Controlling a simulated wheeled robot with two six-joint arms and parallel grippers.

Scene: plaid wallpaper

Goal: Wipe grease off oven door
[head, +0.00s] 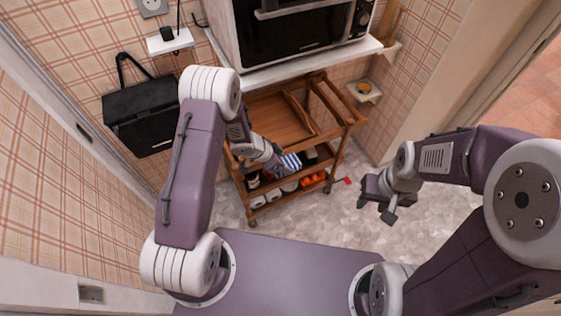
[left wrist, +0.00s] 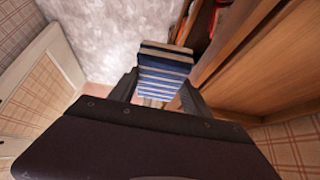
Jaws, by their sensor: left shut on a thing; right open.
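A blue and white striped cloth (head: 290,162) is held in my left gripper (head: 279,162), in front of the wooden cart. The cloth also shows in the left wrist view (left wrist: 163,75), between the two fingers of my left gripper (left wrist: 158,92), with a tan patch at its far end. The oven (head: 300,28) is a dark-fronted appliance with a handle bar and knobs at its right, on a white shelf at the top of the head view. My left gripper is below and apart from it. My right gripper (head: 377,203) is open and empty over the floor at the right.
A wooden cart (head: 277,118) stands under the white shelf (head: 310,64), with several items on its lower levels. A black bag (head: 144,117) hangs on the left wall. A small corner shelf (head: 364,91) holds a yellow item.

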